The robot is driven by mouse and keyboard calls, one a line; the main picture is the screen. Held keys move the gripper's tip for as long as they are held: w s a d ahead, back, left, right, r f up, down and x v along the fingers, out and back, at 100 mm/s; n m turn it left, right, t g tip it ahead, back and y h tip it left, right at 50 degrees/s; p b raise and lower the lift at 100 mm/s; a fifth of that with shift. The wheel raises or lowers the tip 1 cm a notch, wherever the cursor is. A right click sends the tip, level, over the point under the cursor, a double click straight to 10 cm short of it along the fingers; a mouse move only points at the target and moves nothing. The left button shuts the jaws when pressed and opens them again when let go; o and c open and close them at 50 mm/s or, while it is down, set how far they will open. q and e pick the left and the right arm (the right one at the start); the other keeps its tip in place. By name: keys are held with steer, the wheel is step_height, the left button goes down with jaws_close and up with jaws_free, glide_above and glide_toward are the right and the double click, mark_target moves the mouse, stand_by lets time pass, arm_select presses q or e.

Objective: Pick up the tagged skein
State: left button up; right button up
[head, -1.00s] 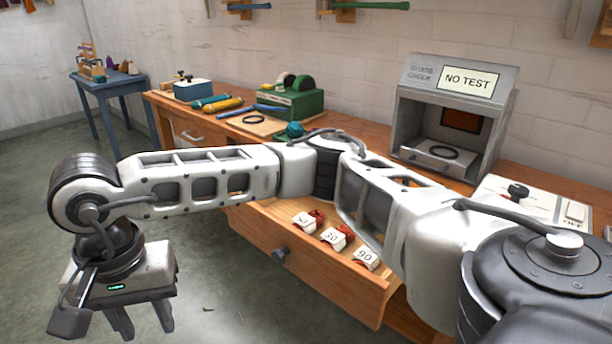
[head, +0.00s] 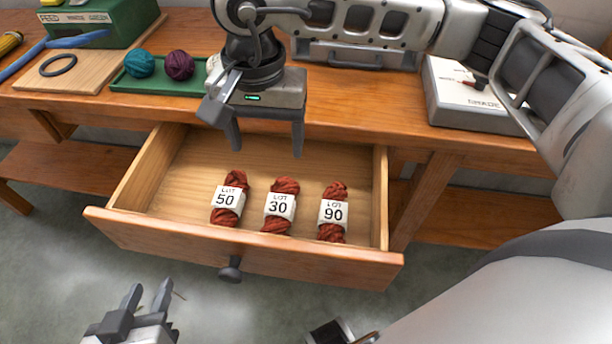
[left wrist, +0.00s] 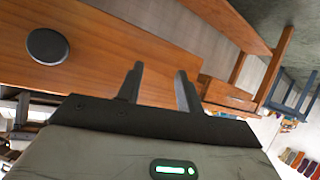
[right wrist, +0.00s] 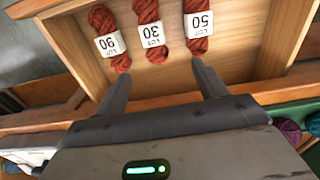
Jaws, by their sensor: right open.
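Three red-brown skeins lie side by side in the open wooden drawer (head: 160,180), each with a white paper label. The left one reads LOT 50 (head: 228,198), the middle LOT 30 (head: 280,206), the right LOT 90 (head: 333,212). In the right wrist view they show upside down: LOT 90 (right wrist: 111,43), LOT 30 (right wrist: 152,35), LOT 50 (right wrist: 198,22). My right gripper (head: 267,152) is open and empty, pointing down above the back of the drawer, apart from the skeins. My left gripper (head: 150,284) is open and empty, in front of the drawer, low left.
A green tray (head: 145,85) on the bench holds a teal ball (head: 140,63) and a purple ball (head: 179,65). A wooden board (head: 90,75) carries a black ring (head: 58,65). A white switch box (head: 465,100) stands right. The drawer front with its knob (head: 230,268) sticks out.

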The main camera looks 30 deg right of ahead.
mark_target(281, 198)
steer(key=f, duration=1)
steer(key=shift+s+d+f+b, duration=0.1)
steer(key=shift+d+f+b, duration=0.15)
steer(key=shift+d+b, duration=0.1)
steer(key=shift+s+f, duration=0.25)
steer(key=shift+f, duration=1.1)
steer(key=shift+s+f, duration=0.2)
steer(key=shift+f, duration=1.1)
steer(key=c, duration=1.1)
